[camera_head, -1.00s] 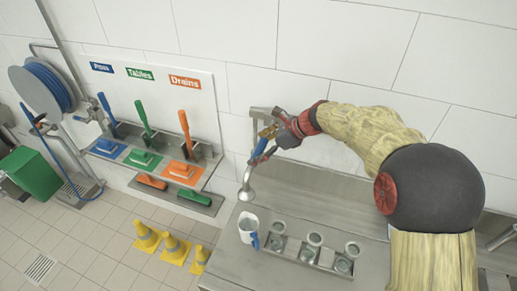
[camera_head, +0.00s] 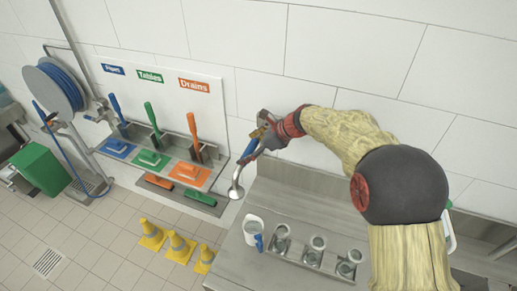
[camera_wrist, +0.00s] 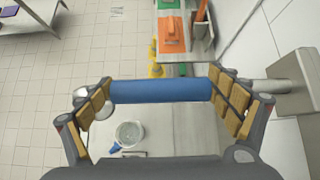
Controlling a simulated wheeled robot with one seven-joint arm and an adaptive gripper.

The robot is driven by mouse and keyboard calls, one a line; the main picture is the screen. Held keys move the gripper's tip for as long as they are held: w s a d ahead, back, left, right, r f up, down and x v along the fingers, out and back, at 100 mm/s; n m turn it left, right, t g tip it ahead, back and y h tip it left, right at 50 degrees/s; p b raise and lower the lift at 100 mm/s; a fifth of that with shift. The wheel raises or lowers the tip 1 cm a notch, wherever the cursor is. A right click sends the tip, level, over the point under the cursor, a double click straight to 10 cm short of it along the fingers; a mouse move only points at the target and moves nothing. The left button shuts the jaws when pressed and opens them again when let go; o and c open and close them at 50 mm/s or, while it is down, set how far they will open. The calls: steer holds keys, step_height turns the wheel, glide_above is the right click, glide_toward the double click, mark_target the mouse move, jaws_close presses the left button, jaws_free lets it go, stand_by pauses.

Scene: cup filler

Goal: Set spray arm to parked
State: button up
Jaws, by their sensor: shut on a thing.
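The spray arm is a steel pipe with a blue grip (camera_head: 249,150) and a round spray head (camera_head: 236,191) at its lower end. The head hangs near the counter's back left corner, in front of the wall board in the head view. My gripper (camera_head: 260,142) is shut around the blue grip. In the wrist view the blue grip (camera_wrist: 160,90) lies across between my tan finger pads. There the pipe (camera_wrist: 258,86) runs right to a grey wall bracket (camera_wrist: 295,83). My gripper and arm hide the bracket in the head view.
A white jug (camera_head: 253,227) with a blue handle stands on the steel counter (camera_head: 236,262), beside several clear cups (camera_head: 318,243) in a holder. A brush board (camera_head: 215,85) hangs on the wall at left. Yellow cones (camera_head: 178,247) stand on the floor left of the counter.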

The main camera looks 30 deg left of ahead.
steer(key=shift+r, duration=0.15)
steer(key=o, duration=1.2)
steer(key=shift+a, duration=0.1)
steer(key=shift+o, duration=1.3)
steer(key=shift+a, duration=0.1)
steer(key=v, duration=1.2)
